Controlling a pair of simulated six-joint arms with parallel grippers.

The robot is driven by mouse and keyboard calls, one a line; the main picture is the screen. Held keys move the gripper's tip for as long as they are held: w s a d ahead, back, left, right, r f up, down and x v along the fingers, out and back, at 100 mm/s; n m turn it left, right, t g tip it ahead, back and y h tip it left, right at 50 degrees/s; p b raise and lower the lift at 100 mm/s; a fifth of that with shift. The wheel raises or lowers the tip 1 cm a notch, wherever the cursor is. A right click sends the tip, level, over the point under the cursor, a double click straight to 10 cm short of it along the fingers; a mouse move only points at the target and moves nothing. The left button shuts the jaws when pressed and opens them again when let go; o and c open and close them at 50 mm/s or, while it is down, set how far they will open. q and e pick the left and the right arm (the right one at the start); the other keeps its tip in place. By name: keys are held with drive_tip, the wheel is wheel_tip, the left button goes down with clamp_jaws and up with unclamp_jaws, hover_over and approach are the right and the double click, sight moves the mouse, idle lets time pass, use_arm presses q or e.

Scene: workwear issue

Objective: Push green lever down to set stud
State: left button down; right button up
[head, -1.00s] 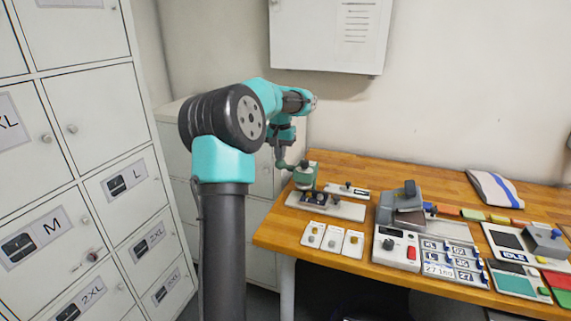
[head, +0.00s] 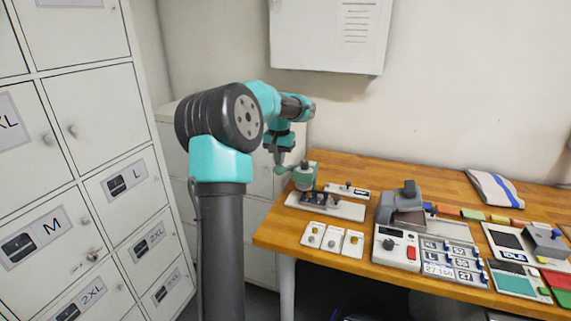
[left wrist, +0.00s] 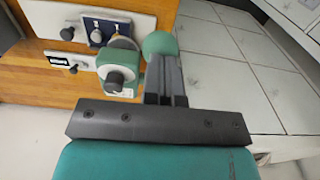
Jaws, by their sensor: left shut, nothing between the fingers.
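The green press (head: 305,176) stands on a pale base at the left end of the wooden table. Its lever ends in a round green knob (head: 279,170) that sticks out to the left, past the table edge. In the left wrist view the knob (left wrist: 159,43) is at the fingertips, and the press head (left wrist: 117,68) is left of it. My left gripper (head: 280,158) is shut and empty, pointing down just above the knob. In the left wrist view its fingers (left wrist: 165,62) reach the knob; I cannot tell for sure whether they touch. My right gripper is not in view.
Three small cards with studs (head: 332,239) lie in front of the press. A grey device with a red button (head: 397,249) stands to their right. Pale lockers (head: 95,110) are at the left, and a folded cloth (head: 495,189) lies at the back right.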

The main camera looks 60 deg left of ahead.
sight(278, 174)
use_arm(q)
drive_tip(key=shift+s+d+f, duration=0.15)
drive_tip(key=shift+s+f, duration=0.1)
drive_tip(key=shift+f, duration=0.55)
drive_tip(key=shift+s+d+f, duration=0.15)
drive_tip(key=shift+s+f, duration=0.05)
drive_tip(key=shift+f, duration=0.6)
idle(0.3)
drive_tip(key=shift+s+d+f, duration=0.1)
drive_tip(key=shift+s+f, duration=0.05)
drive_tip(key=shift+f, duration=0.9)
idle(0.6)
wheel_tip(278, 174, up, 13)
idle(2.1)
idle(0.4)
